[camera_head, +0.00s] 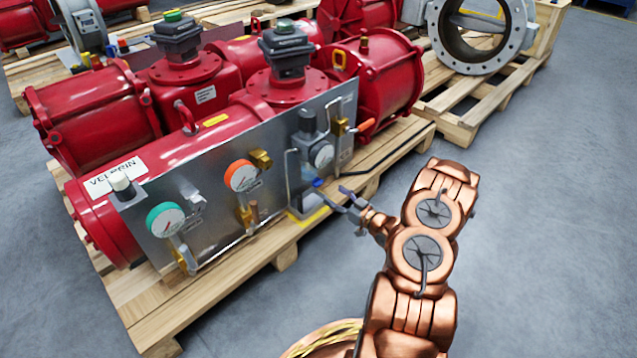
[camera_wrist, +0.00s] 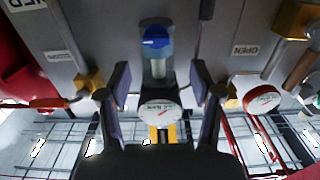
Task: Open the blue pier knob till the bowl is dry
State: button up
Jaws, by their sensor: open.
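The blue knob (camera_wrist: 155,40) sits at the end of a clear bowl (camera_wrist: 156,70), on the filter unit of the grey panel. In the head view the blue knob (camera_head: 318,183) is at the unit's lower end, under the bowl. My gripper (camera_wrist: 162,82) is open and empty. Its two fingers stand apart, left and right of the bowl in the wrist view, with the knob beyond their tips. In the head view my gripper (camera_head: 337,196) is just right of the knob. The liquid level in the bowl is too small to tell.
A round gauge (camera_head: 321,155) is on the filter unit. An orange-handled valve (camera_head: 365,125) is to its upper right. Orange (camera_head: 242,176) and green (camera_head: 165,219) gauges are further left on the panel. The wooden pallet (camera_head: 290,240) runs below; grey floor (camera_head: 530,200) is clear at right.

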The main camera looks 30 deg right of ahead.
aim_at(320, 184)
jog(key=b+x, duration=0.1)
jog(key=x, duration=0.2)
jog(key=b+x, duration=0.1)
jog(key=x, duration=0.1)
jog(key=shift+w+d+f+b, duration=0.1)
jog(key=shift+w+d+b, duration=0.1)
jog(key=shift+w+b, duration=0.2)
jog(key=shift+w+a, duration=0.15)
jog(key=shift+w, duration=0.4)
jog(key=shift+c, duration=0.2)
jog(key=c, duration=1.1)
